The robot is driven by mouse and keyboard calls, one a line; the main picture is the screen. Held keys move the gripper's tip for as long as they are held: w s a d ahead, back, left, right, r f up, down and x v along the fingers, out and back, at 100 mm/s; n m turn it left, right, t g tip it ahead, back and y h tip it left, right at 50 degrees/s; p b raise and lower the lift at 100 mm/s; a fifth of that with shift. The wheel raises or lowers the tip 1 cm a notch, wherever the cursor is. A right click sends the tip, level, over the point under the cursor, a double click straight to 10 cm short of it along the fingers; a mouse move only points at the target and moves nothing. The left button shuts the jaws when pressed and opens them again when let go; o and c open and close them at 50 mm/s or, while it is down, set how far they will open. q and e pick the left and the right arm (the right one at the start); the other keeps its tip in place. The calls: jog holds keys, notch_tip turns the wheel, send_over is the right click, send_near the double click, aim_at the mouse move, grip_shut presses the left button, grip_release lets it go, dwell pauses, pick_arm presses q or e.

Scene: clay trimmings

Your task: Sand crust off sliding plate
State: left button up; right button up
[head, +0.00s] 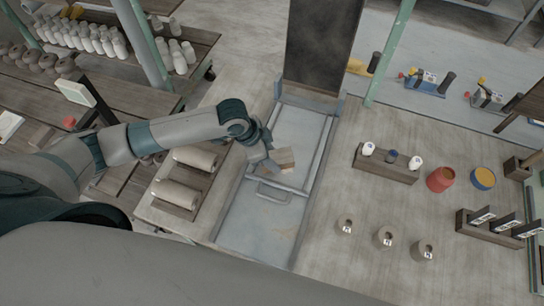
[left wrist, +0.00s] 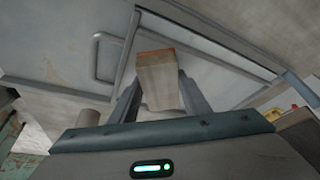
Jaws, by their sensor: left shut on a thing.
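My left gripper (head: 268,164) is shut on a tan sanding block (head: 283,157), holding it over the grey sliding plate (head: 296,133). In the left wrist view the block (left wrist: 158,78) sits between the two fingers of the gripper (left wrist: 158,98). The plate also shows there (left wrist: 60,45), with its handle (left wrist: 97,58). In the head view the handle (head: 272,193) is at the plate's near end. I cannot tell whether the block touches the plate. Faint brownish marks show on the grey metal; I cannot tell if they are crust. My right gripper is not in view.
Clay rolls (head: 177,195) lie on a board left of the plate. A dark upright panel (head: 322,45) stands behind it. To the right are a rack (head: 386,164), a red jar (head: 440,179), a yellow-topped tin (head: 483,178) and small weights (head: 385,237).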

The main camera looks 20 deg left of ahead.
pick_arm(q)
jog(key=shift+w+d, duration=0.15)
jog(key=shift+w, duration=0.05)
jog(key=shift+d+f, duration=0.2)
jog(key=shift+d, duration=0.4)
jog(key=shift+s+d, duration=0.15)
jog(key=shift+d, duration=0.45)
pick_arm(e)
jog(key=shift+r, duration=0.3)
pick_arm(q)
jog(key=shift+d, duration=0.1)
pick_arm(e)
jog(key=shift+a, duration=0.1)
